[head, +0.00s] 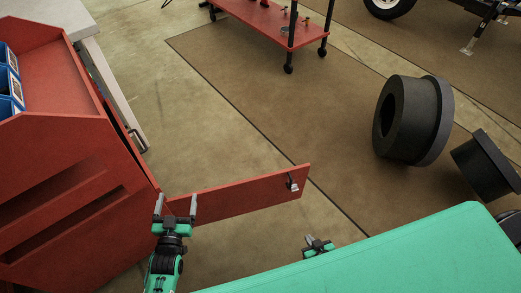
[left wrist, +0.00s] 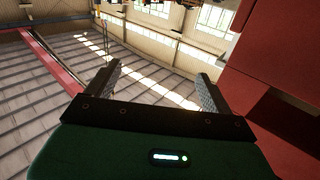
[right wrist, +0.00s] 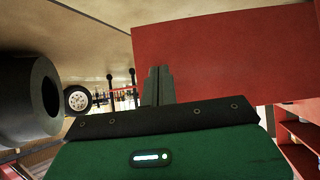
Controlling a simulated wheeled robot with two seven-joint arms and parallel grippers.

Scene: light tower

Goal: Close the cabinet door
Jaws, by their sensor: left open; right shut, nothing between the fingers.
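The red cabinet (head: 70,170) stands at the left in the head view. Its red door (head: 235,195) is open, swung out to the right, with a small metal latch (head: 291,182) near its free end. My left gripper (head: 175,204) is open and empty, in front of the door's hinge end; contact cannot be told. Red cabinet surfaces fill the right of the left wrist view (left wrist: 275,50). My right gripper (head: 318,241) is shut and empty, nearer than the door's free end. In the right wrist view, its fingers (right wrist: 158,84) overlap the left edge of a red panel, apparently the door (right wrist: 225,50).
Large black rollers (head: 410,120) lie at the right. A red wheeled cart (head: 265,25) stands at the back. Blue bins (head: 10,80) sit in the cabinet top. My green body part covers the lower right.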

